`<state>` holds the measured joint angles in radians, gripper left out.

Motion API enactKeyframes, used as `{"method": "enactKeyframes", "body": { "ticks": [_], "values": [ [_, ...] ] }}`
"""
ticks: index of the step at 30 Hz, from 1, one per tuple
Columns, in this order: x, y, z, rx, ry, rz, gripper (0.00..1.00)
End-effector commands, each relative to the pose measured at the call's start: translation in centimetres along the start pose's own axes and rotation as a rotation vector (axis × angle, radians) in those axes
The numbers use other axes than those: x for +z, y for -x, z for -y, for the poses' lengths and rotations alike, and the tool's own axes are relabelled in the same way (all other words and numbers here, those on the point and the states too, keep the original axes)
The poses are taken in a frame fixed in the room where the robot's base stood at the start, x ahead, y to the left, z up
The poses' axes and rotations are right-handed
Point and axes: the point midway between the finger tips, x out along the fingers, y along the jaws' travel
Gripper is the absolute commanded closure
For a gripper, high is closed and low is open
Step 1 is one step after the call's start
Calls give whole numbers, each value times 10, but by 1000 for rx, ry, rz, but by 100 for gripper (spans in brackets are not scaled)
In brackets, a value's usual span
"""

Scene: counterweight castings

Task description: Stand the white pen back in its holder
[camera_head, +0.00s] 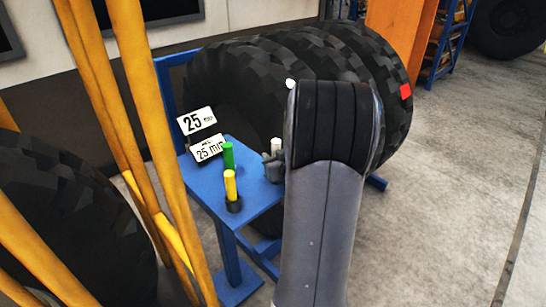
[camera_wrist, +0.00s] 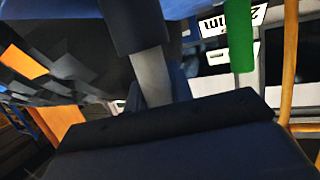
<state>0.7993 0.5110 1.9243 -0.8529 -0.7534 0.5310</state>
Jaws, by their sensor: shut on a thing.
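The white pen (camera_head: 276,146) is at the right side of the small blue table (camera_head: 259,194), its pale top showing above my grey gripper (camera_head: 272,166). My gripper is shut on it, low over the tabletop. The pen's lower part is hidden by the gripper, so I cannot tell whether it touches the table or a holder. In the wrist view, a pale grey strip runs up to a dark block; I cannot tell which part is pen, finger or holder.
A yellow pen (camera_head: 230,185) stands in a black holder (camera_head: 234,205). A green pen (camera_head: 228,156) stands behind it, and also shows in the wrist view (camera_wrist: 240,38). Large tyres (camera_head: 240,85) stand behind; yellow posts (camera_head: 150,120) rise at left.

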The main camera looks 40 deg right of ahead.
Motion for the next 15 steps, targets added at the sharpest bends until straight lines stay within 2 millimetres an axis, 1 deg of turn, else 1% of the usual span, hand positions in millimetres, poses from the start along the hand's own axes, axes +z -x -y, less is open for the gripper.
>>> {"method": "enactKeyframes", "body": {
  "ticks": [15],
  "values": [
    [14, -4, 0, 0, 0, 0, 100]
  ]
}}
